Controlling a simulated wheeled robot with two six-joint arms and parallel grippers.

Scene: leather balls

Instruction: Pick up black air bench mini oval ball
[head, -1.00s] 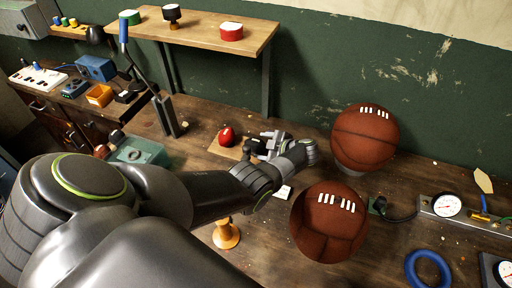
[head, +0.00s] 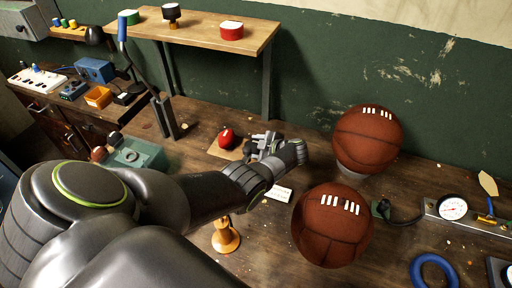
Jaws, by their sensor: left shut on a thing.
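My left gripper (head: 258,146) is at the middle of the workbench, just right of a red ball-like thing (head: 226,137) on a tan pad. Its fingers are shut on a small dark thing between them. This looks like the black mini oval ball, but the fingers hide most of it, so its shape is not clear. My left arm comes in from the lower left and covers part of the bench. My right gripper is not in view.
Two large brown leather balls with white laces stand to the right, one at the back (head: 366,139) and one nearer (head: 332,226). A wooden spool (head: 225,236), a white card (head: 279,193), a blue ring (head: 433,271) and a gauge (head: 453,208) lie around. A raised shelf (head: 190,30) stands behind left.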

